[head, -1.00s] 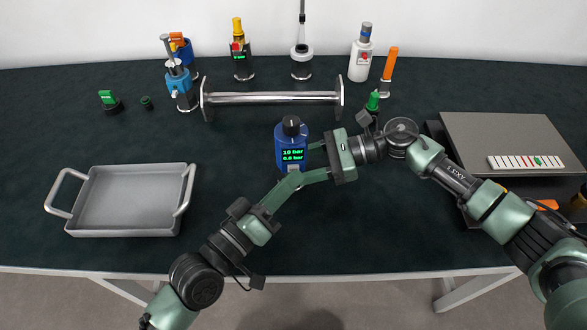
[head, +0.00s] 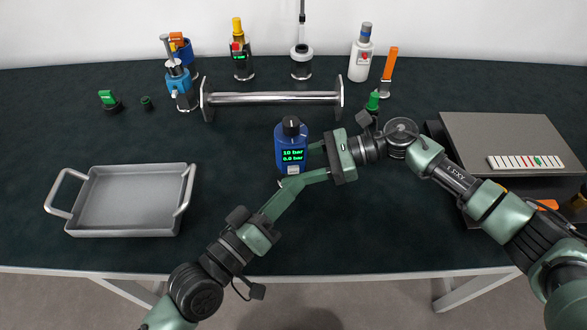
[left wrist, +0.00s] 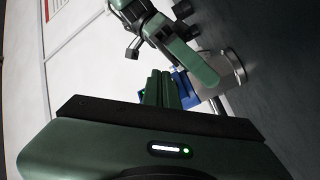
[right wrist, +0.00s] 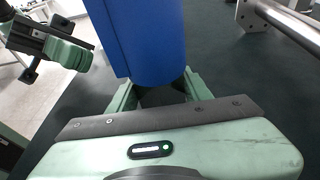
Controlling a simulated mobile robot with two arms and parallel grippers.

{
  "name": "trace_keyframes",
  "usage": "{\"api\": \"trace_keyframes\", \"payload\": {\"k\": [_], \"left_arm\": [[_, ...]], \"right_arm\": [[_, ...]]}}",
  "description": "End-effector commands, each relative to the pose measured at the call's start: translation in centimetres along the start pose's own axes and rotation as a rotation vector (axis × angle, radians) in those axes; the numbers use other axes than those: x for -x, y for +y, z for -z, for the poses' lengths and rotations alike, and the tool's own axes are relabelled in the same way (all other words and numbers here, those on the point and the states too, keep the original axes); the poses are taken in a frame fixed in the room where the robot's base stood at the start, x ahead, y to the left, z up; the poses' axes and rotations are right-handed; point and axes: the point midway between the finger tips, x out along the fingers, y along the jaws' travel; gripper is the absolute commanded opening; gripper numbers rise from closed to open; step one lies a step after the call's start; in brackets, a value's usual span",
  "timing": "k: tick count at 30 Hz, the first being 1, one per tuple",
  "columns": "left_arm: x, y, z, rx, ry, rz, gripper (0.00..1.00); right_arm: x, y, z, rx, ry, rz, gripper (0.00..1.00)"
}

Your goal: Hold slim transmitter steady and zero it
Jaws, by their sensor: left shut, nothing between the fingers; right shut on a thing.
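The blue transmitter (head: 283,160) with a black cap stands upright in the middle of the table. Its green display (head: 292,155) shows two lines, the upper "10 bar" and the lower apparently "0.0 bar". A small pale label is below the display. My right gripper (head: 310,158) is shut on the transmitter's body from the right; the right wrist view shows the blue body (right wrist: 145,40) between its fingers. My left gripper (head: 284,183) is shut and empty, its tips just in front of the transmitter's lower front. In the left wrist view its closed fingers (left wrist: 159,89) partly hide the blue body.
A grey tray (head: 189,199) stands at left. A metal bar on stands (head: 272,98) lies behind the transmitter. Several instruments line the back, including a white one (head: 361,60). A grey platform (head: 500,135) is at right. The front middle of the table is mostly clear.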

Motion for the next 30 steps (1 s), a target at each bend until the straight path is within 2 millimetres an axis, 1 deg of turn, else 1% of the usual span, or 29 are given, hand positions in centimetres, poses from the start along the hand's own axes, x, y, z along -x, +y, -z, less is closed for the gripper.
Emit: {"api": "trace_keyframes", "payload": {"k": [11, 24, 30], "left_arm": [[0.3, 0.2, -0.2, 0.001, -0.001, 0.0, 0.0], [3.2, 2.2, -2.4, 0.001, -0.004, 0.001, 0.0], [3.6, 2.6, -2.6, 0.0, -0.001, 0.0, 0.0]], "right_arm": [[-0.1, 0.1, 0.1, -0.002, 0.0, -0.002, 0.07], [0.0, 0.0, 0.1, -0.002, 0.0, 0.0, 0.07], [0.0, 0.0, 0.1, -0.002, 0.0, 0.0, 0.07]]}}
